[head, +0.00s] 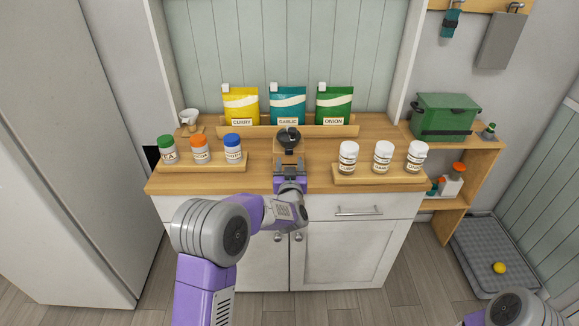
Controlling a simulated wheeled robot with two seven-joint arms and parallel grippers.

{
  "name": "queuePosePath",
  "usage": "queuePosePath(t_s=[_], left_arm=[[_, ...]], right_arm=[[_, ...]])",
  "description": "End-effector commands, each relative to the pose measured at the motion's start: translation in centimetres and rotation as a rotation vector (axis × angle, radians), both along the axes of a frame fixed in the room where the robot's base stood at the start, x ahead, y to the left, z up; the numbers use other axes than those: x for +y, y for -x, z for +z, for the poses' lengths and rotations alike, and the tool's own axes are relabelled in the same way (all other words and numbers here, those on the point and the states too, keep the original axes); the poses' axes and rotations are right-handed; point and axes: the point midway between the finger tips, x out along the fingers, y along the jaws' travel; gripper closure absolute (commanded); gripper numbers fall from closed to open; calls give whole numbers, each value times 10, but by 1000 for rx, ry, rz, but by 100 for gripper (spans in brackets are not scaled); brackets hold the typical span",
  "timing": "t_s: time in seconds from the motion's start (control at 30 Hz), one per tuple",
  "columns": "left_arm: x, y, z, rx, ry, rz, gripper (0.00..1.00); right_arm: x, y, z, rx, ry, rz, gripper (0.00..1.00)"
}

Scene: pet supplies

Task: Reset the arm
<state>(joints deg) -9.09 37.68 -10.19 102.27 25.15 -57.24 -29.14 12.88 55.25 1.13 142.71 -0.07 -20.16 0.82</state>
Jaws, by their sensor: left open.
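My left arm, purple and grey, reaches up from the bottom to the middle of the wooden counter (205,182). My left gripper (290,166) is open over the counter's front middle, just in front of a dark round-topped object (289,138). I cannot tell whether they touch. Nothing shows between the fingers, though they are small and partly hidden. Only a grey and purple part of my right arm shows at the bottom right corner; its gripper is out of view.
A left tray (205,167) holds green-, orange- and blue-lidded jars. A right tray (380,180) holds three white-lidded jars. Behind, a wooden rack (330,131) holds yellow, teal and green pouches. A white funnel (190,117) stands back left; a green box (444,117) sits right.

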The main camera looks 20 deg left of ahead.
Motion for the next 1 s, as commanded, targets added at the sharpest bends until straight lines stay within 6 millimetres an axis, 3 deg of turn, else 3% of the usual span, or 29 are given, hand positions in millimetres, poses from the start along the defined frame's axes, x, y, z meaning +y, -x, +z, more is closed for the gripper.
queuePosePath(t_s=[0.2,0.67,0.77,0.87,1.0], left_arm=[[-4,10,0,-1,1,0,45],[-5,11,-6,13,5,-6,45],[-10,16,-36,80,27,-37,45],[-21,32,-92,210,76,-95,45],[-43,77,-187,453,187,-187,45]], right_arm=[[0,0,1,0,0,0,45],[0,0,1,0,0,0,45],[0,0,1,0,0,0,45],[0,0,1,0,0,0,45],[0,0,1,0,0,0,45]])
